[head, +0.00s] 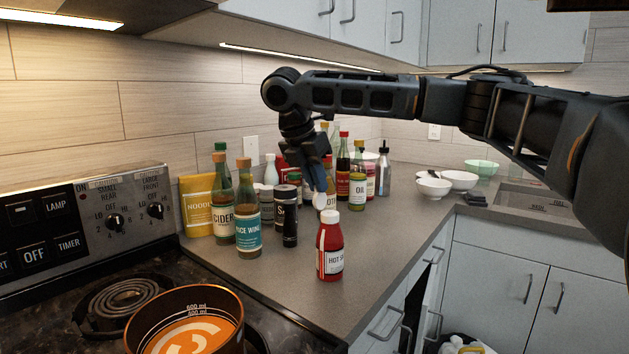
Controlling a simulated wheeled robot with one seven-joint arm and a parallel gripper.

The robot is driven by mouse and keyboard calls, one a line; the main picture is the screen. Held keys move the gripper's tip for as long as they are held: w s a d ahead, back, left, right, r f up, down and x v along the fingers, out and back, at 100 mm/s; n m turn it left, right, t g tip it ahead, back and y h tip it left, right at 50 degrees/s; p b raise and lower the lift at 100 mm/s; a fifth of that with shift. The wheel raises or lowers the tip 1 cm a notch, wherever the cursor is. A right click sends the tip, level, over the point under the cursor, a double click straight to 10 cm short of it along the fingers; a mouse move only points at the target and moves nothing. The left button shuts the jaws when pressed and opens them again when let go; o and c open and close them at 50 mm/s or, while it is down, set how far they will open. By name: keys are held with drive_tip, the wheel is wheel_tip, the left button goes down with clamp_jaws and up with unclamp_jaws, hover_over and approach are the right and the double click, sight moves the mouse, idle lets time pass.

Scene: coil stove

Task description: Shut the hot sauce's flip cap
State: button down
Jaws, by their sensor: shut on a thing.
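My gripper (322,193) reaches down from above and behind the bottle. Its fingers are shut on this pale piece at the cap. The fingertips are small and partly merged with the white cap, so the exact contact and lid angle are hard to tell.
Several bottles and jars, including rice wine (247,222), cider (221,205) and oil (357,184), crowd the counter behind and left. A pot (238,331) stands on the stove at the front left. White bowls (434,188) sit to the right. The counter right of the hot sauce is clear.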

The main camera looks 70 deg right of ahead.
drive_tip(key=shift+s+a+f+t+b, duration=0.1)
drive_tip(key=shift+s+t+b, duration=0.1)
drive_tip(key=shift+s+t, duration=0.3)
drive_tip(key=shift+s+a+t+b, duration=0.15)
drive_tip(key=shift+s+t, duration=0.15)
drive_tip(key=shift+t, duration=0.3)
drive_tip(key=shift+s+a+f+m+t+h+b, duration=0.15)
drive_tip(key=shift+s+m+t+h+b, duration=0.3)
drive_tip(key=shift+t+b, duration=0.3)
drive_tip(key=s+t+b, duration=0.1)
drive_tip(key=b, duration=0.1)
drive_tip(key=s+f+t+h+b, duration=0.1)
drive_tip(key=t+b, duration=0.1)
drive_tip(key=shift+s+a+f+m+t+b, duration=0.1)
drive_tip(key=shift+a+m+t+b, duration=0.15)
drive_tip(key=shift+m+b, duration=0.15)
drive_tip(key=s+f+t+h+b, duration=0.1)
drive_tip(key=t+b, duration=0.1)
drive_tip(key=b, duration=0.2)
drive_tip(key=s+f+m+t+h+b, duration=0.1)
drive_tip(key=t+b, duration=0.1)
drive_tip(key=b, duration=0.3)
drive_tip(key=s+f+m+t+h+b, duration=0.1)
drive_tip(key=t+b, duration=0.1)
drive_tip(key=b, duration=0.3)
drive_tip(key=shift+a+t, duration=0.3)
drive_tip(key=shift+t, duration=0.1)
drive_tip(key=shift+b, duration=0.35)
drive_tip(key=shift+r, duration=0.1)
